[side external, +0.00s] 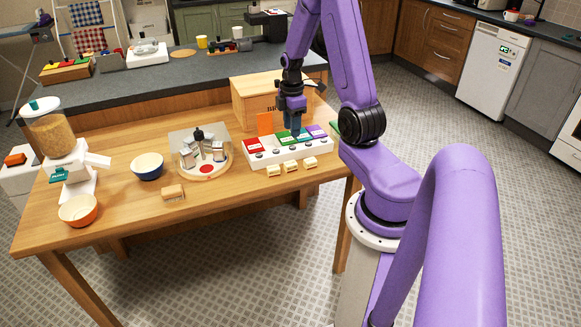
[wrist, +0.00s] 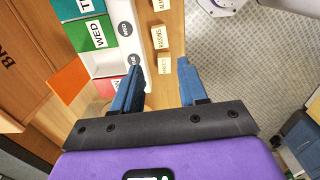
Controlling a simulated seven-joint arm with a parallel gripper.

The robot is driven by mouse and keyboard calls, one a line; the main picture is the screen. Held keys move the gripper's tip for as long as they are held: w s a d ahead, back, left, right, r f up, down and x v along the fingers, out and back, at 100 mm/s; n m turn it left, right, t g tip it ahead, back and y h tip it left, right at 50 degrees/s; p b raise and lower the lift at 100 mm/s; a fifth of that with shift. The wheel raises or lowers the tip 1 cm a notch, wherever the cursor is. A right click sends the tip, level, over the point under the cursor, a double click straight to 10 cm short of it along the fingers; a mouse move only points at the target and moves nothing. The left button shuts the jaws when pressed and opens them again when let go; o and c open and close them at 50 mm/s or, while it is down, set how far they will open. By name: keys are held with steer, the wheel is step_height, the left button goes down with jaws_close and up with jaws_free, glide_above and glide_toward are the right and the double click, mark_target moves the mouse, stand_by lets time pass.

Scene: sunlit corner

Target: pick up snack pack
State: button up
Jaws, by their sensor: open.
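Three small tan snack packs stand in a row in front of the white organizer (side external: 287,152): a left one (side external: 273,170), a middle one (side external: 291,166) and a right one (side external: 310,162). In the wrist view the "RAISINS" pack (wrist: 160,37) and another pack (wrist: 165,62) lie just beyond or between my fingertips, with a third pack (wrist: 162,5) at the top edge. My gripper (wrist: 160,75) is open and holds nothing. In the side view my gripper (side external: 295,131) hangs over the organizer; its fingertips are hard to make out there.
Behind is a wooden bread box (side external: 258,98). Leftward are a round clear-walled tray (side external: 205,172), a blue bowl (side external: 148,166), an orange bowl (side external: 78,210), a cereal dispenser (side external: 60,150) and a tan block (side external: 173,191). The front table is mostly clear.

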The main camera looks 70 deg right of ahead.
glide_above(290, 163)
steer(key=f, duration=0.8)
steer(key=shift+s+d, duration=0.15)
steer(key=shift+s, duration=0.1)
steer(key=shift+w+f, duration=0.2)
steer(key=shift+f, duration=2.6)
jaws_close()
